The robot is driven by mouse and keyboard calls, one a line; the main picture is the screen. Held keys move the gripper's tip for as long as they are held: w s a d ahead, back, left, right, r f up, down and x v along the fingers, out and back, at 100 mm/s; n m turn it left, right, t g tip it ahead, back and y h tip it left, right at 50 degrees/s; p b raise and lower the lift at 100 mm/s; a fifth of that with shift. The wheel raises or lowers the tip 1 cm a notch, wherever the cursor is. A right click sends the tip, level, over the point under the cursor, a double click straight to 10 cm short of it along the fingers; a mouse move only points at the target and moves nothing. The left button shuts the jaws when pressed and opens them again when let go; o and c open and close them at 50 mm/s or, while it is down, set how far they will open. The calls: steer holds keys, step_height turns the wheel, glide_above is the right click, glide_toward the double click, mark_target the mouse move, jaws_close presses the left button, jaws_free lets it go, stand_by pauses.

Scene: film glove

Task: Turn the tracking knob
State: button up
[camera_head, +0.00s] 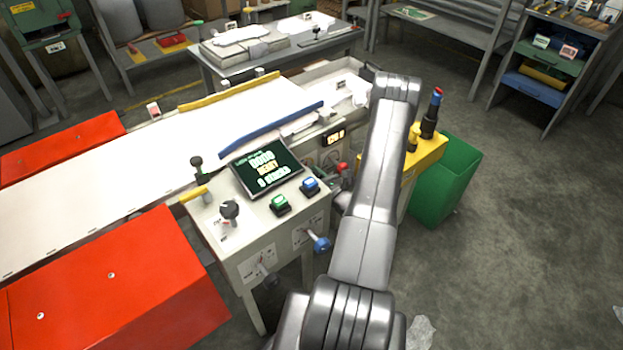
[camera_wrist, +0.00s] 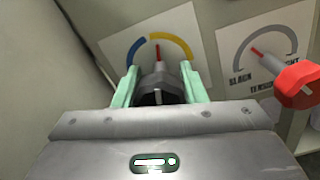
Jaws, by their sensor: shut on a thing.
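A dark grey knob (camera_wrist: 158,88) sits on a panel in the wrist view, in front of a white dial plate (camera_wrist: 118,47) with a blue and yellow arc. A red pointer mark above the knob points nearly straight up, toward where the two colours meet. Any lettering that names this knob is hidden. My gripper (camera_wrist: 160,72) has its pale green fingers on both sides of the knob and is shut on it.
A red knob (camera_wrist: 299,86) on a tension dial stands close on the right. In the head view a control stand with a screen (camera_head: 266,168), a black knob (camera_head: 229,208) and a blue-ended handle (camera_head: 320,243) is left of my arm. A green bin (camera_head: 447,180) stands right.

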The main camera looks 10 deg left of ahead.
steer(key=shift+m, duration=0.4)
steer(key=o, duration=1)
steer(key=shift+d, duration=0.1)
steer(key=b+v, duration=0.1)
steer(key=v, duration=1.2)
steer(key=shift+s+d, duration=0.25)
steer(key=shift+s, duration=0.05)
steer(key=shift+a, duration=0.1)
steer(key=x, duration=1.3)
steer(key=shift+w+a+p, duration=0.2)
steer(key=shift+w+p, duration=0.05)
steer(key=shift+p, duration=0.15)
